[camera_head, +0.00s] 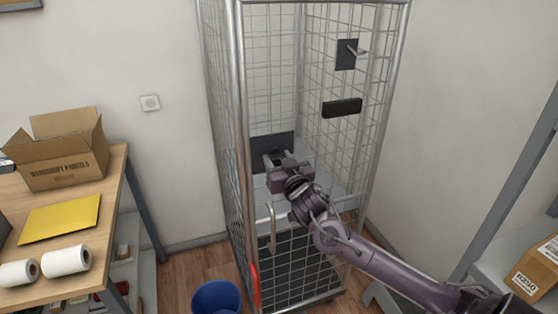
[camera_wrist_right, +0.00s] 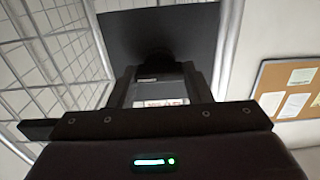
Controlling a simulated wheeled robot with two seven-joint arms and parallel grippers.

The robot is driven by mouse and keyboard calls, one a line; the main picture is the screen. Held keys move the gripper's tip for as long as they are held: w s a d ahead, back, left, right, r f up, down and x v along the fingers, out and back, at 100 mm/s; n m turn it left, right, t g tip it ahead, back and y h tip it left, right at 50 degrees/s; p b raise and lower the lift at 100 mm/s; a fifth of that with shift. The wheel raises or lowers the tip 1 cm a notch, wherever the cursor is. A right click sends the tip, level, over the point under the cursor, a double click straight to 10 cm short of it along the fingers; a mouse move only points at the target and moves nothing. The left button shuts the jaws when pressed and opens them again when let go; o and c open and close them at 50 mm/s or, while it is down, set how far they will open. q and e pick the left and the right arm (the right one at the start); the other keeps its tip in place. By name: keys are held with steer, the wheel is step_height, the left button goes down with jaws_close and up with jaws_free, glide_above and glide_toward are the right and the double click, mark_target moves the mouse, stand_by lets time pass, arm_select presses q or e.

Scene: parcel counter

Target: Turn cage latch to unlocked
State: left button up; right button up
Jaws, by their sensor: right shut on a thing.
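The wire roll cage (camera_head: 239,90) stands against the wall in the middle of the head view. A dark latch plate (camera_head: 262,145) sits on it, behind my right gripper (camera_head: 274,160). The right gripper is at this plate and shut on the cage latch, whose handle is mostly hidden by the jaws. In the right wrist view the dark plate (camera_wrist_right: 190,30) fills the top middle, with a dark round part (camera_wrist_right: 155,62) of the latch between the fingers. Which way the latch is turned cannot be told. My left gripper is not in view.
A second dark plate with a metal lever (camera_head: 347,55) and a black block (camera_head: 342,108) are higher on the cage. A table with an open carton (camera_head: 65,170) is left. A blue bucket (camera_head: 216,298) stands by the cage; a parcel (camera_head: 535,268) is right.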

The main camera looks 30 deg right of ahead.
steer(key=m+p, duration=0.2)
steer(key=m, duration=0.1)
steer(key=m+p, duration=0.2)
steer(key=m, duration=0.3)
steer(key=m+p, duration=0.2)
steer(key=m, duration=0.3)
steer(key=shift+d+m, duration=0.1)
steer(key=shift+m, duration=0.3)
steer(key=shift+f+m+p, duration=0.15)
steer(key=shift+m+p, duration=0.55)
steer(key=shift+m, duration=1.4)
steer(key=o, duration=1)
